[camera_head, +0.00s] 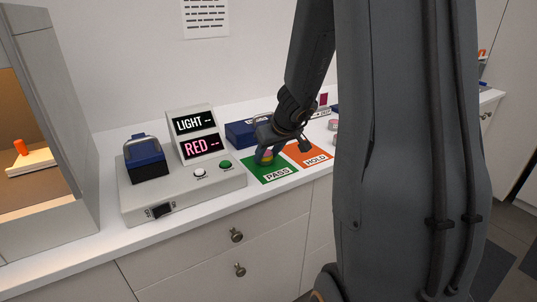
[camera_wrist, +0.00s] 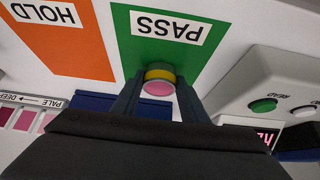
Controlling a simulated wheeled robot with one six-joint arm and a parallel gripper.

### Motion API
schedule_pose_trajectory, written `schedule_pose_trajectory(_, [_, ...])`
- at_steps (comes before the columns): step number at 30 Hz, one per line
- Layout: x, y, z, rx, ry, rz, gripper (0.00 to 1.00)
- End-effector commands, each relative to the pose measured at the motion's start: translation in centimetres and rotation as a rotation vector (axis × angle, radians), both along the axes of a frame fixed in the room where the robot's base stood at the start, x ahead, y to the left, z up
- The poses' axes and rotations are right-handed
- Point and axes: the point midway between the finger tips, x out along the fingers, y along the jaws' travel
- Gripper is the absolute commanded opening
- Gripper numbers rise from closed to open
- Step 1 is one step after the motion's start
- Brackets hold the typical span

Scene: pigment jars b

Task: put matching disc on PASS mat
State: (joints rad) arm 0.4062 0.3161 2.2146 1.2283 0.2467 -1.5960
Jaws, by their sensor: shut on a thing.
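The green PASS mat (camera_head: 262,172) lies on the white counter, and it also shows in the wrist view (camera_wrist: 188,55). My gripper (camera_head: 267,152) is over the mat's far part, pointing down. It is shut on a small round disc (camera_wrist: 158,88) with a pink face and a yellow band, seen between the two fingers (camera_wrist: 158,100). The disc also shows in the head view (camera_head: 265,157). I cannot tell whether the disc touches the mat.
An orange HOLD mat (camera_head: 300,148) lies right of the PASS mat. A grey meter (camera_head: 190,195) with "LIGHT --" and "RED --" displays stands left. A blue box (camera_head: 243,133) is behind. A pink DEEP-to-PALE chart (camera_wrist: 25,115) shows in the wrist view. Small jars (camera_head: 333,125) stand right.

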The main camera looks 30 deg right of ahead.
Motion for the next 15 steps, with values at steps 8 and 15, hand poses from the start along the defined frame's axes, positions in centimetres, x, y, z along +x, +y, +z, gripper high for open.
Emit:
schedule_pose_trajectory(8, [-0.01,-0.02,-0.20,0.000,0.000,0.000,0.58])
schedule_pose_trajectory(15, [-0.01,-0.02,-0.17,0.000,0.000,0.000,0.58])
